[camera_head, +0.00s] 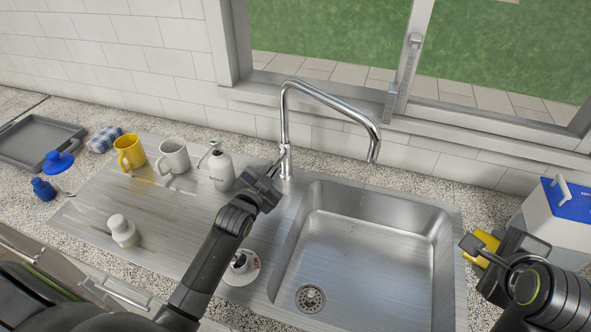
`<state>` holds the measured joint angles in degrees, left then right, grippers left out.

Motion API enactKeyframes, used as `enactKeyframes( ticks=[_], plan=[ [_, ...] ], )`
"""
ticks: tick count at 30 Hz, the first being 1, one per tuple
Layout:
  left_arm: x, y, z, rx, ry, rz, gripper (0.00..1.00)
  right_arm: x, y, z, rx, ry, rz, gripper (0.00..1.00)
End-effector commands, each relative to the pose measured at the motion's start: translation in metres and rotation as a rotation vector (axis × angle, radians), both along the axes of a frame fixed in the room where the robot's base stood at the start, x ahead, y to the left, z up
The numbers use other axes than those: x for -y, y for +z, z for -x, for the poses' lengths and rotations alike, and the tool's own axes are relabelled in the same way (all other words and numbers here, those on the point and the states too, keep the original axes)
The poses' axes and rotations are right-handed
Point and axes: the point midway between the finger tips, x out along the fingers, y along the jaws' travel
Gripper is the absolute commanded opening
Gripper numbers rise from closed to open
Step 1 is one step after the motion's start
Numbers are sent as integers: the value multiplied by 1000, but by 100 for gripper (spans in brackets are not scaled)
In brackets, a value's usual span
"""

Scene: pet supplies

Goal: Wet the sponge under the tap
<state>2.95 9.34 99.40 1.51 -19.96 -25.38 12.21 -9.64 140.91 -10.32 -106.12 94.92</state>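The chrome tap (285,125) stands behind the steel sink (345,240), its spout arching right over the basin. I cannot make out any clear stream of water. My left gripper (273,170) is beside the base of the tap, close to its small lever; whether it touches the lever, and how far its fingers are apart, is unclear. The yellow sponge (486,243) is held in my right gripper (472,250), just right of the basin's right edge, partly hidden by the gripper. It is not under the spout.
A soap bottle (221,170), a white mug (174,157) and a yellow mug (129,153) stand on the drainboard's left. A blue-lidded box (560,215) stands right. The basin is empty.

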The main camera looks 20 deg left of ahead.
Motion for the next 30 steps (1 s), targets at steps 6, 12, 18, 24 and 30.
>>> enactKeyframes(
  ticks=[6,12,18,24,30],
  plan=[
    [0,0,0,0,0,0,38,0,0,0,0,0,0,36],
    [0,0,0,0,0,1,38,0,0,0,0,0,0,36],
    [0,0,12,1,1,1,38,0,-3,0,0,0,0,36],
    [0,3,43,1,1,2,38,0,-10,0,0,0,0,36],
    [0,7,80,-1,1,1,38,0,-18,0,0,0,0,36]
  ],
)
